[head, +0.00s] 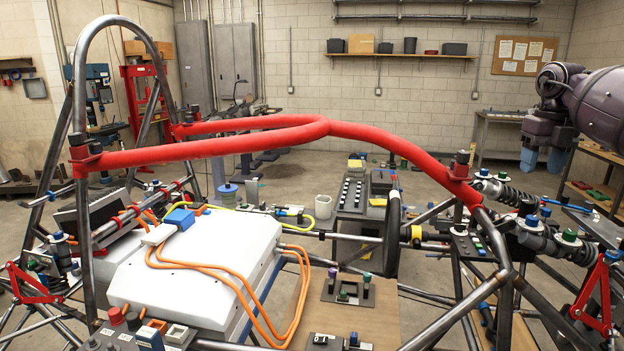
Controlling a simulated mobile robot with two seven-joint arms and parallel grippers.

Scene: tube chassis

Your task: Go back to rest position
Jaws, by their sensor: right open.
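My right gripper (543,160) is at the upper right, at the end of a dark purple-grey arm that comes in from the right edge. Its two blue fingertips point down and stand apart with nothing between them. It appears above the right part of the tube chassis (499,248) in the picture, clear of the red padded bar (245,140). My left gripper is not in view.
A white box (220,255) with orange cables sits inside the chassis at the left. A steering wheel (392,235) stands near the middle. Red brackets (600,295) and dampers (505,192) line the right side. A wooden shelf table (600,190) stands behind the gripper.

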